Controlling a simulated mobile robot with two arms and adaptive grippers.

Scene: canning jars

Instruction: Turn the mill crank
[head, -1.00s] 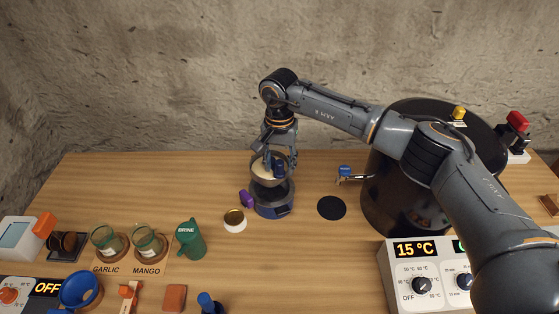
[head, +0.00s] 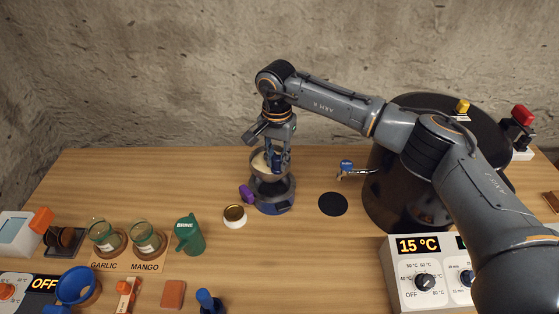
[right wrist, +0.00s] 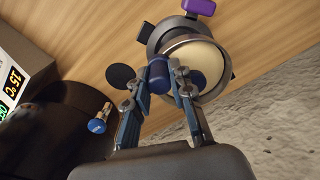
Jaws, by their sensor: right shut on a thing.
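The mill (head: 274,203) stands on the table below my right arm. It has a dark blue base and a round bowl-like top (head: 257,168) with pale contents. It also shows in the right wrist view (right wrist: 166,40). My right gripper (head: 276,160) points down over the mill's top. It is shut on the blue crank knob (right wrist: 158,76), which shows between its fingertips in the right wrist view. The crank arm under the knob is mostly hidden by the fingers. A purple part (head: 246,192) sticks out at the mill's left side. My left gripper is not in view.
A small white jar (head: 234,217) stands left of the mill. A dark disc (head: 333,204) lies right of it. The large black pot (head: 385,200) with a blue-handled tap (head: 346,166) is farther right. A green brine jug (head: 189,236) stands front left.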

